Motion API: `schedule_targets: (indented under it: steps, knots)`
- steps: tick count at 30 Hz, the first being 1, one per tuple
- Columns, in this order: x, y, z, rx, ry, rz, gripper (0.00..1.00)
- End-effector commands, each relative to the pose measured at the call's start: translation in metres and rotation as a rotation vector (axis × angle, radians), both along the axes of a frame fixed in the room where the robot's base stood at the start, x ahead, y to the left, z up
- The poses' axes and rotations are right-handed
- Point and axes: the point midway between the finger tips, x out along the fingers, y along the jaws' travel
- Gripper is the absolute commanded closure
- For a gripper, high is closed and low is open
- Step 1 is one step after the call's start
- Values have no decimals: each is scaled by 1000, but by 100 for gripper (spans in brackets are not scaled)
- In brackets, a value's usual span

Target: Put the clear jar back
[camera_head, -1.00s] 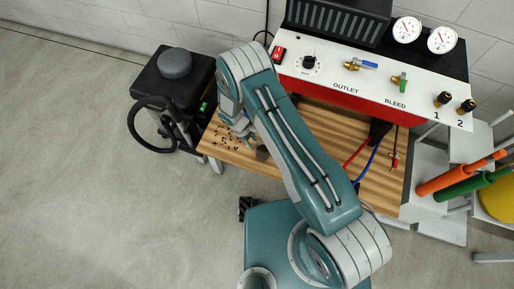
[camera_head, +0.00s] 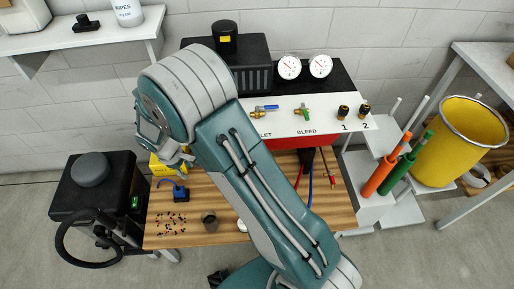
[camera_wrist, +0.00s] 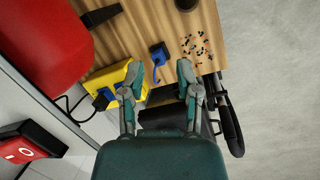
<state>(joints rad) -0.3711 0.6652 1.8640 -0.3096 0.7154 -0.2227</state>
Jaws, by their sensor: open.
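A dark round vessel (camera_wrist: 187,4), probably the same one, is cut off at the top edge of the wrist view. My gripper (camera_wrist: 158,76) is open with nothing between its fingers. It hangs above the bench's left end, apart from the cup. In the head view my arm hides part of the bench, and only part of the gripper shows.
Beads (camera_head: 171,223) lie scattered on the bench near a blue tool (camera_head: 180,191). A yellow box (camera_wrist: 108,80) with plugs is near my fingers. The red-and-white gauge panel (camera_head: 290,117) stands behind. A shelf (camera_head: 60,38) holds a white tub (camera_head: 127,12).

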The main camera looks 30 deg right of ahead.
Motion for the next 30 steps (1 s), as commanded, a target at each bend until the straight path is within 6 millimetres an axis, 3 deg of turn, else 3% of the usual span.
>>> schedule_targets:
  steps: [1, 6, 15, 21, 30]
  knots:
    - [0, -8, 26, 17, -30, -40, 57]
    - [-12, -33, 94, 66, -107, -159, 57]
    - [-59, -76, 192, 159, -241, -361, 57]
    - [-103, -101, 240, 225, -332, -488, 57]
    - [-178, -128, 283, 331, -467, -663, 57]
